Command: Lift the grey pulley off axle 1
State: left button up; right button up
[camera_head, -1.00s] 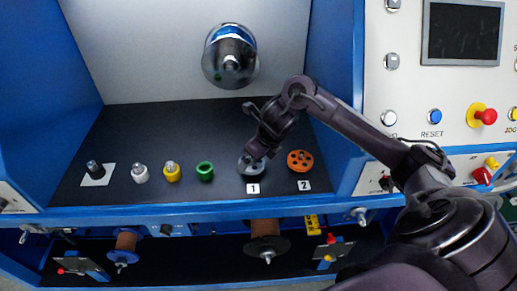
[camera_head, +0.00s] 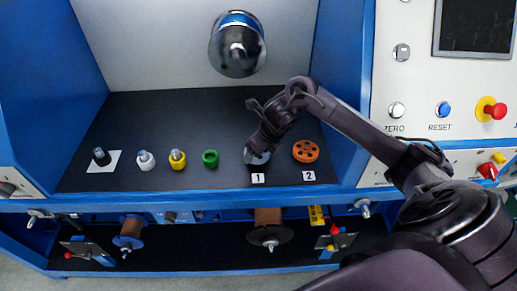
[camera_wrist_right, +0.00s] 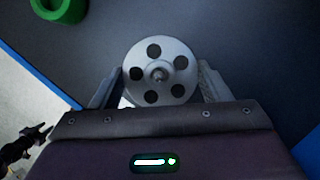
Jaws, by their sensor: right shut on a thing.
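The grey pulley (camera_wrist_right: 165,60) is a round disc with several dark holes around its hub, seen face-on in the right wrist view. The tip of axle 1 (camera_wrist_right: 160,75) shows in its centre hole. My right gripper (camera_wrist_right: 157,82) is shut on the pulley, with a finger on either side of its rim. In the head view the gripper (camera_head: 257,152) comes down from above and hides most of the grey pulley (camera_head: 258,159), just behind the label 1 (camera_head: 258,178). I cannot tell how high the pulley sits on the axle. My left gripper is not in view.
An orange pulley (camera_head: 305,151) stands close right, by label 2. A metal drum (camera_head: 237,50) is above; blue walls flank the shelf.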

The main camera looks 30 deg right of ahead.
jog(key=shift+r+p, duration=1.4)
jog(key=shift+r, duration=0.5)
dwell(0.4)
jog(key=shift+r+p, duration=0.7)
jog(key=shift+r, duration=0.3)
jog(key=shift+r, duration=0.1)
jog(key=shift+r+p, duration=1.5)
jog(key=shift+r, duration=0.4)
